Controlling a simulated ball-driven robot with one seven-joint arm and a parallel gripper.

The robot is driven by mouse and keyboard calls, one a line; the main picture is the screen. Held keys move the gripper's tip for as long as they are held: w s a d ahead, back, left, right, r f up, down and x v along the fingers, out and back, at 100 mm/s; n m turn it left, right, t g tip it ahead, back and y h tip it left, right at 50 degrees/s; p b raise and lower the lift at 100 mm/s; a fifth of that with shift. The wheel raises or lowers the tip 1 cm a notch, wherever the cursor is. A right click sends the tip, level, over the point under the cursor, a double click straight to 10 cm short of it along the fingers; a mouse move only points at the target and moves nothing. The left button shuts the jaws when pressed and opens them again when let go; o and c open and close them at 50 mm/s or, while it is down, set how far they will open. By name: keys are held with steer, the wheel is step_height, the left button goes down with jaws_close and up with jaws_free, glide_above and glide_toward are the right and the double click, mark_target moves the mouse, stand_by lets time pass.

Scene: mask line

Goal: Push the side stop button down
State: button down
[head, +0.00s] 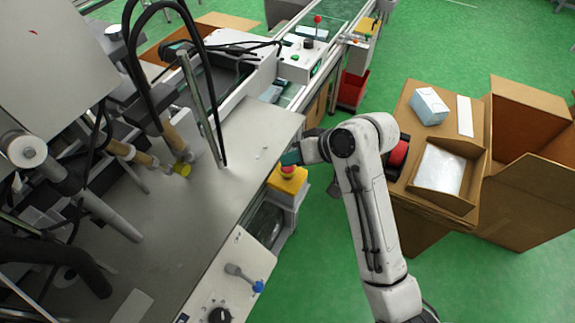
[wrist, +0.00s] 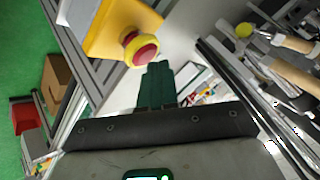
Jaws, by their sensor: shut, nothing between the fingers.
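The side stop button (head: 288,170) is a red knob on a yellow box (head: 287,183) at the side of the grey machine table. In the wrist view, my gripper (wrist: 157,66) points up close to the button's right side. I cannot tell whether the fingers touch the button. The button's top is partly hidden in the head view.
The metal table (head: 225,150) lies to the left, with a control panel (head: 235,285) with knobs at its front. Open cardboard boxes (head: 405,225) stand to the right of my arm. A red bin (head: 352,90) is farther back. Green floor (head: 310,260) is free between table and arm.

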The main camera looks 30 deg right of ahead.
mark_target(292, 168)
steer(key=shift+f, duration=0.4)
steer(key=shift+r, duration=0.1)
stand_by(0.3)
steer(key=shift+r+p, duration=0.75)
steer(key=shift+p, duration=0.3)
step_height(292, 168, up, 5)
steer(key=p, duration=0.5)
